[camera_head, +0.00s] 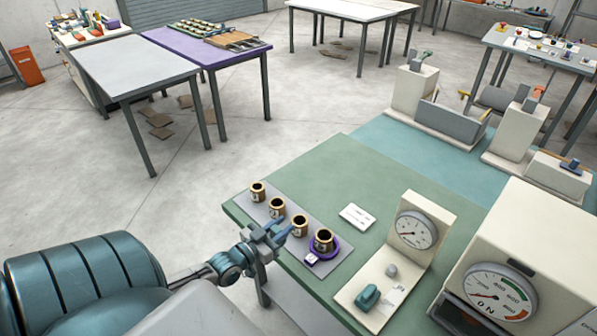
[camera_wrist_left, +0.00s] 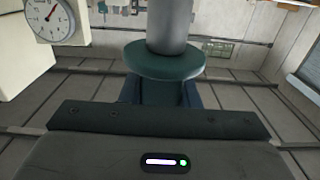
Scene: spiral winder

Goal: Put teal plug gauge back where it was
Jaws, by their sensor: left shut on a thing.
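My left gripper (camera_head: 281,232) is over the near edge of the grey board, beside the row of brass-rimmed bushes. In the left wrist view it is shut on the teal plug gauge (camera_wrist_left: 165,62), which has a dark teal handle, a wide teal collar and a grey cylinder (camera_wrist_left: 168,22) pointing away from the wrist. In the head view I cannot make out the gauge clearly at the gripper. Several brass bushes with dark holes, such as the leftmost one (camera_head: 258,192), stand on the grey board (camera_head: 243,203). The right-hand bush (camera_head: 323,241) has a purple ring around its base. My right gripper is not in view.
The board lies on a green bench mat (camera_head: 330,180). A white card (camera_head: 357,216), a cream dial stand (camera_head: 425,222) with a teal block (camera_head: 368,297) and a large cream dial machine (camera_head: 540,250) stand to the right. Open floor lies left of the bench.

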